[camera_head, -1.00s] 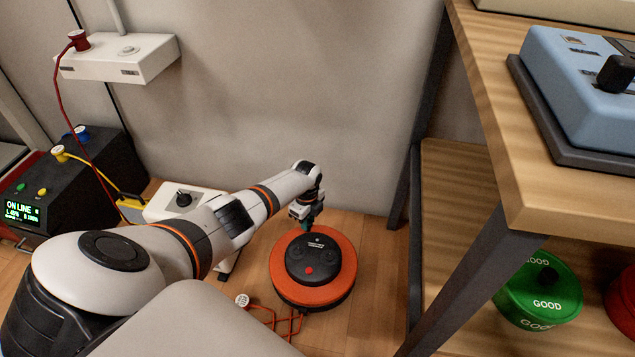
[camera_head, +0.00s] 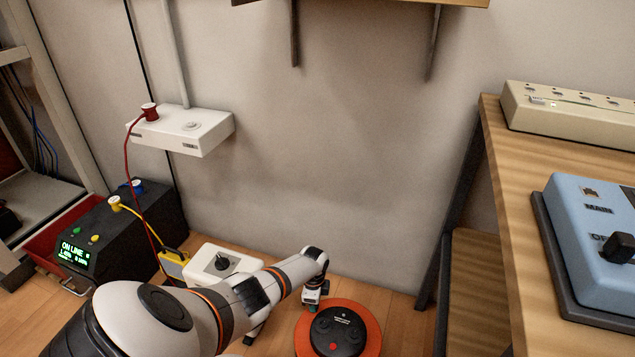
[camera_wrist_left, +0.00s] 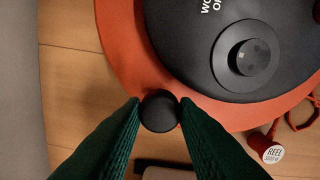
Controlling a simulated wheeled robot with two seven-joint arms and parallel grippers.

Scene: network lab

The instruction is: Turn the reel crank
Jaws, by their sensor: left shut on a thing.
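The orange cable reel (camera_head: 372,322) with a black top (camera_head: 338,331) stands on the wooden floor, partly cut off at the bottom of the head view. In the left wrist view its orange rim (camera_wrist_left: 118,45) and black face (camera_wrist_left: 185,35) fill the upper part. A round black knob (camera_wrist_left: 159,111), likely the crank handle, sits at the rim between the fingertips. My left gripper (camera_head: 312,304) reaches down at the reel's far left edge. Its green fingers (camera_wrist_left: 160,115) are shut on the knob. My right gripper is in neither view.
A wooden bench (camera_head: 520,220) stands at right.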

